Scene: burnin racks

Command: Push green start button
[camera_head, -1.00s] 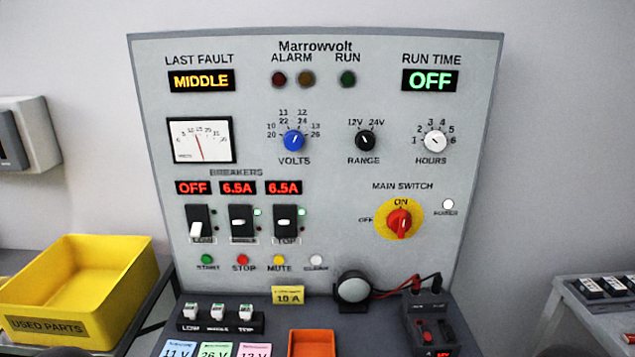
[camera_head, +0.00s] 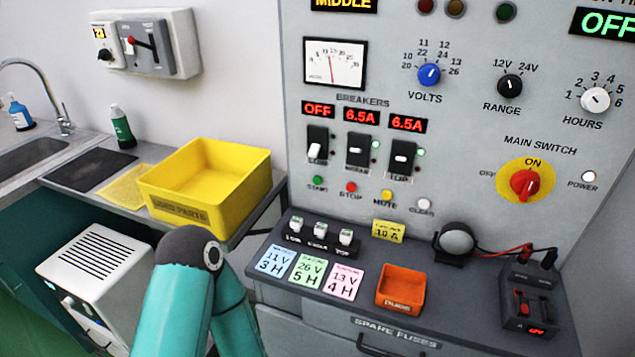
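The green start button (camera_head: 318,181) is a small round button at the lower left of the grey control panel (camera_head: 460,140), under the low breaker switch (camera_head: 316,144). The red stop button (camera_head: 351,187), yellow mute button (camera_head: 387,195) and pale clear button (camera_head: 423,204) sit in a row to its right. Part of my teal arm with a dark joint shows at the bottom, left of the desk and below the start button. Neither gripper is in view.
A yellow used-parts bin (camera_head: 215,190) stands left of the panel. Three fuses in a black holder (camera_head: 318,241), three coloured cards, an orange tray (camera_head: 400,288), a round grey dome (camera_head: 457,241) and a meter with leads (camera_head: 530,295) occupy the desk below the buttons.

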